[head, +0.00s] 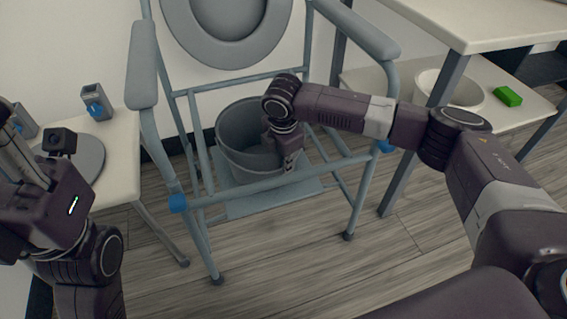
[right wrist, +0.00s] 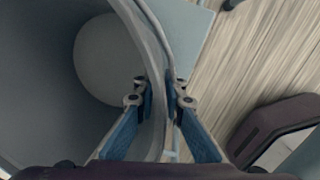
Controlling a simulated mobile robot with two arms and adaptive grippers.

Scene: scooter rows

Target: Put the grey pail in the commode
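The grey pail (head: 236,166) is inside the commode's (head: 144,70) blue-grey tube frame, above the flat lower plate (head: 250,203). I cannot tell whether its base touches the plate. The commode's lid or seat (head: 228,55) is raised at the back. My right gripper (head: 291,163) reaches down at the pail's right side. In the right wrist view its blue fingers (right wrist: 161,98) straddle the pail's wall (right wrist: 45,90), one inside and one outside, closed against it. My left gripper (head: 22,150) is at the left edge, away from the pail; its fingertips are unclear.
A white table (head: 120,165) at left holds a round grey disc and small devices. The wooden floor in front is clear.

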